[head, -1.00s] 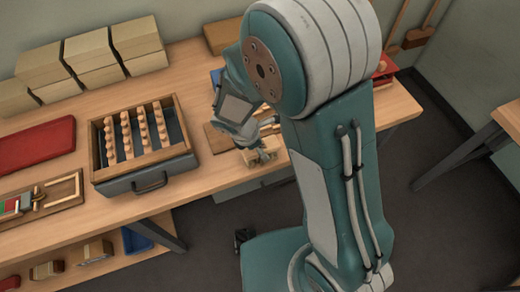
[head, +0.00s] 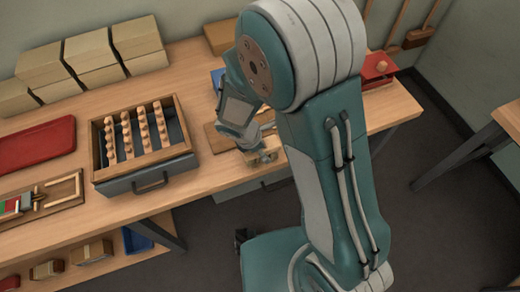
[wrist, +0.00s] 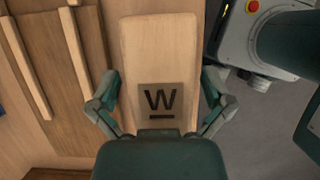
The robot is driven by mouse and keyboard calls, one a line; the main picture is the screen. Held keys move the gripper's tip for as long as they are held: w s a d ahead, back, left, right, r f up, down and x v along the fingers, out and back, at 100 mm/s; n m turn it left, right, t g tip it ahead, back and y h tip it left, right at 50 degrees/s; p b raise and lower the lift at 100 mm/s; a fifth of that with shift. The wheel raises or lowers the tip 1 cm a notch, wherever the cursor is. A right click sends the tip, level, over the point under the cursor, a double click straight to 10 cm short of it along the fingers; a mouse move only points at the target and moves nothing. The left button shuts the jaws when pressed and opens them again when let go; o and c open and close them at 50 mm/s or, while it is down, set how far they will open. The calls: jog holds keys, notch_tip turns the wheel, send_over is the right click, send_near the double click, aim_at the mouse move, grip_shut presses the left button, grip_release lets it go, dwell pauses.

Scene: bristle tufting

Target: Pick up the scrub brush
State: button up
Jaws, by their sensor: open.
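A pale wooden block with a dark "W" (wrist: 158,50), which looks like the back of the scrub brush, lies lengthwise ahead of my gripper (wrist: 159,97) in the wrist view. My gripper is open, with one finger at each side of the block's near part; I cannot tell if either finger touches it. No bristles show. In the head view my gripper (head: 263,155) is low at the front edge of the bench, right of the drawer-like tray, and the block there is mostly hidden by my arm.
A wooden tray (head: 98,153) with rows of pegs stands left of my gripper on the bench (head: 215,178). A red tray (head: 35,145) lies farther left. Several cartons (head: 90,52) line the wall. A red stand (head: 378,70) is at the bench's right end. Floor is open in front.

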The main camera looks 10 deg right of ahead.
jog(key=c, duration=1.3)
jog(key=shift+o, duration=0.2)
